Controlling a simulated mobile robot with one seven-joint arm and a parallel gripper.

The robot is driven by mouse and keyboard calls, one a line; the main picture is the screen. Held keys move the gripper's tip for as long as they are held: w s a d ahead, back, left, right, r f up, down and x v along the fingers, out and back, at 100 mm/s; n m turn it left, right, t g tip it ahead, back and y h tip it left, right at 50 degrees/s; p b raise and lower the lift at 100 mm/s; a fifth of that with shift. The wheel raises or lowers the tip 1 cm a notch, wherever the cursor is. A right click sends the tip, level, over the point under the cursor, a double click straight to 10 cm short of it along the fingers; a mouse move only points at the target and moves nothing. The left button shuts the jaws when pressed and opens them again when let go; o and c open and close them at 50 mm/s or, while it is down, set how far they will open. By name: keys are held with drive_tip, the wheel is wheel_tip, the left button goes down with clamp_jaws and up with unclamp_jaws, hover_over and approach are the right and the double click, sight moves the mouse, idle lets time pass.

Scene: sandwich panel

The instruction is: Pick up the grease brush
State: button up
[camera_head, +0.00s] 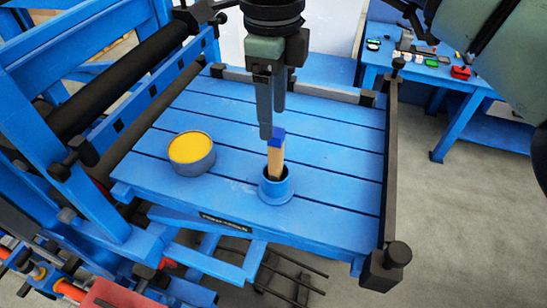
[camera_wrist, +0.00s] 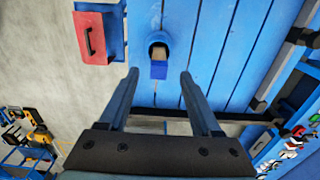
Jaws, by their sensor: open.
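The grease brush (camera_head: 275,160) stands upright in a round blue holder (camera_head: 276,188) on the blue slatted table. It has a wooden shaft and a blue top end; its lower end is hidden inside the holder. In the wrist view the brush (camera_wrist: 158,69) shows end-on, beyond and between my fingertips. My gripper (camera_head: 272,122) points down just above the brush's blue top, with its fingers apart and nothing between them. My gripper also shows in the wrist view (camera_wrist: 159,74), open. In the head view one finger appears to overlap the brush top; I cannot tell whether they touch.
A grey tin of yellow grease (camera_head: 191,152) stands left of the holder on the blue table (camera_head: 330,150). A dark post and rail (camera_head: 391,170) run along the table's right side. Blue framework with black rollers stands at left. A second blue bench (camera_head: 470,85) with small items is at back right.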

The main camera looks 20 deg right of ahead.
sight(276, 149)
drive_tip(key=f+b, duration=0.1)
drive_tip(key=f, duration=0.2)
drive_tip(key=shift+d+f+b, duration=0.1)
drive_tip(key=shift+d+b, duration=0.1)
drive_tip(key=shift+b, duration=0.1)
drive_tip(key=f+b, duration=0.4)
drive_tip(key=f, duration=0.1)
drive_tip(key=shift+s+f, duration=0.15)
drive_tip(key=shift+s, duration=0.05)
drive_tip(key=shift+c, duration=0.7)
clamp_jaws()
